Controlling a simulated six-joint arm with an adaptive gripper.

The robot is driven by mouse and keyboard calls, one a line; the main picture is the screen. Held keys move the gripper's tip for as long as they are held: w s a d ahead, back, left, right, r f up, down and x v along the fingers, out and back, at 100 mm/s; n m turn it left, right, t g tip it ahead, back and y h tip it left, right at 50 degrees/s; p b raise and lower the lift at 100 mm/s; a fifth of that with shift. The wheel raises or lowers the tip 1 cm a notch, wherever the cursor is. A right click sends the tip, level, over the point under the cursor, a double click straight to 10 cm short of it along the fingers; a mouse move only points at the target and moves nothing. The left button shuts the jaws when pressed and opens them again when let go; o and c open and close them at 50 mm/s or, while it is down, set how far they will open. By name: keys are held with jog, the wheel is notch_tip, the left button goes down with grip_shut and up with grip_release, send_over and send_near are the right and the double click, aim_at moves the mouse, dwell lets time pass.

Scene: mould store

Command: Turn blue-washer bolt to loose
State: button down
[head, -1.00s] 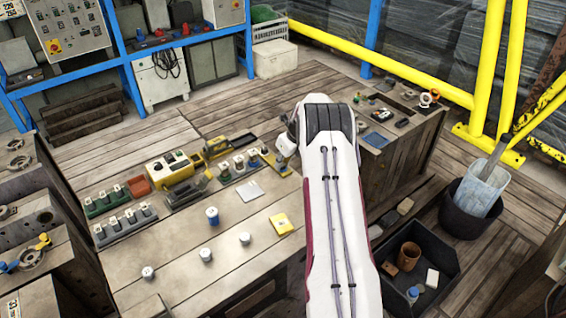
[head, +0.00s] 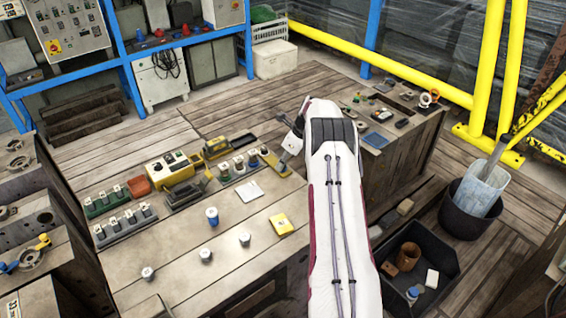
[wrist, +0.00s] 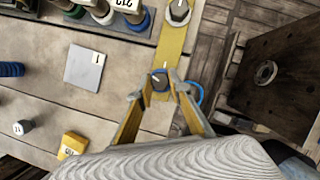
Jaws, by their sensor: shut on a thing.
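A yellow plate (wrist: 172,52) lies along the bench edge, with bolts on it. The bolt with the blue washer (wrist: 157,78) sits at its near end in the wrist view, a dark head with a pale mark and blue around its base. My gripper (wrist: 160,91) has its two yellow-lined fingers on either side of this bolt, shut on it. Another bolt (wrist: 180,11) stands further up the plate. In the head view the yellow plate (head: 270,160) is partly visible beside my gripper (head: 284,164), and the gripped bolt is hidden or too small to tell.
A grey card (wrist: 84,67) marked 1, a yellow block (wrist: 72,145) and a white-topped knob (wrist: 23,128) lie on the bench left of the gripper. A blue curved piece (wrist: 197,96) shows behind the right finger. A dark bin (head: 447,252) stands right of my arm.

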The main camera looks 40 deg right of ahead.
jog(key=shift+s+f, duration=0.1)
jog(key=c, duration=1.8)
grip_release()
jog(key=shift+c, duration=0.2)
jog(key=shift+r, duration=0.2)
jog(key=shift+v, duration=0.85)
jog(key=s+r, duration=0.1)
jog(key=s+d+r, duration=0.1)
jog(key=shift+r, duration=0.35)
jog(key=s+d, duration=0.5)
jog(key=s, duration=0.4)
jog(key=shift+s, duration=0.4)
